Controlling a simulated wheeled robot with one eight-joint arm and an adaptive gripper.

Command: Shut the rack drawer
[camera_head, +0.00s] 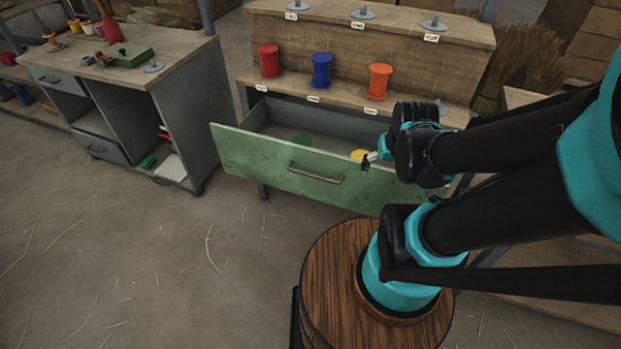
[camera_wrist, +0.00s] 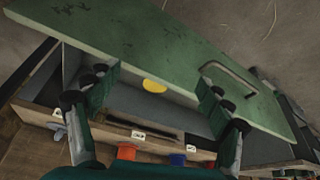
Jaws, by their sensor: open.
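The rack drawer stands pulled out, with its worn green front panel (camera_head: 255,158) facing the floor area and a grey metal handle (camera_head: 316,178) on it. The handle also shows in the wrist view (camera_wrist: 232,70). A green thing (camera_head: 301,140) and a yellow thing (camera_head: 360,155) lie inside the drawer. My gripper (camera_head: 370,160) is at the right part of the drawer, close to the panel's top edge. In the wrist view my gripper (camera_wrist: 157,88) has its fingers wide apart with nothing between them. I cannot tell whether it touches the panel.
Red (camera_head: 269,61), blue (camera_head: 321,71) and orange (camera_head: 379,81) spools stand on the rack shelf above the drawer. A grey workbench (camera_head: 150,95) with tools stands at left. The floor (camera_head: 170,260) in front of the drawer is open, with scattered straw.

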